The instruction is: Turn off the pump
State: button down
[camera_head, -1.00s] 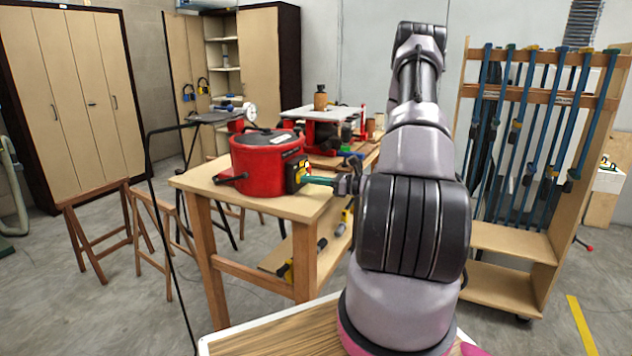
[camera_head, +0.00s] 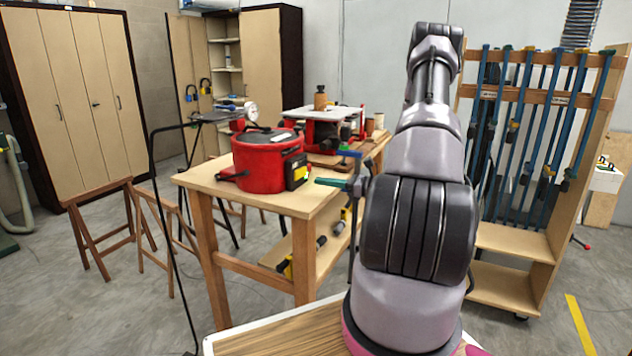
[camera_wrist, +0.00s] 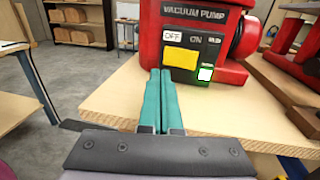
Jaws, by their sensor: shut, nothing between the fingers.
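The red vacuum pump (camera_head: 262,165) stands on the wooden table. Its black control panel (camera_wrist: 213,45) faces my gripper in the wrist view and reads OFF on the left and ON on the right. A yellow switch piece (camera_wrist: 181,59) sits below the OFF label. A small square (camera_wrist: 206,73) glows green at its lower right. My gripper (camera_wrist: 160,73) has teal fingers pressed together with nothing between them. It also shows in the head view (camera_head: 318,181), a short gap to the right of the panel.
The wooden table (camera_head: 205,180) has bare top in front of the pump. A red machine with a white top (camera_head: 322,114) stands behind it. A clamp rack (camera_head: 535,97) is on the right. Wooden trestles (camera_head: 100,225) stand on the left floor.

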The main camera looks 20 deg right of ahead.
jog(key=s+d, duration=0.4)
jog(key=s, duration=0.2)
jog(key=shift+s, duration=0.35)
jog(key=s+a+r+n+g+h, duration=0.2)
jog(key=s+a+r+n+g, duration=0.25)
jog(key=a+r+n, duration=0.3)
jog(key=s+a+r+n+g+h, duration=0.2)
jog(key=s+a+r+n+g, duration=0.1)
jog(key=a+r+n+g, duration=0.45)
jog(key=s+a+r+n+t+h, duration=0.4)
jog(key=s+r+n+t+h, duration=0.3)
jog(key=s+r, duration=0.4)
notch_tip(320, 180, up, 3)
jog(key=shift+s+f, duration=0.1)
jog(key=shift+s, duration=0.1)
jog(key=shift+a, duration=0.1)
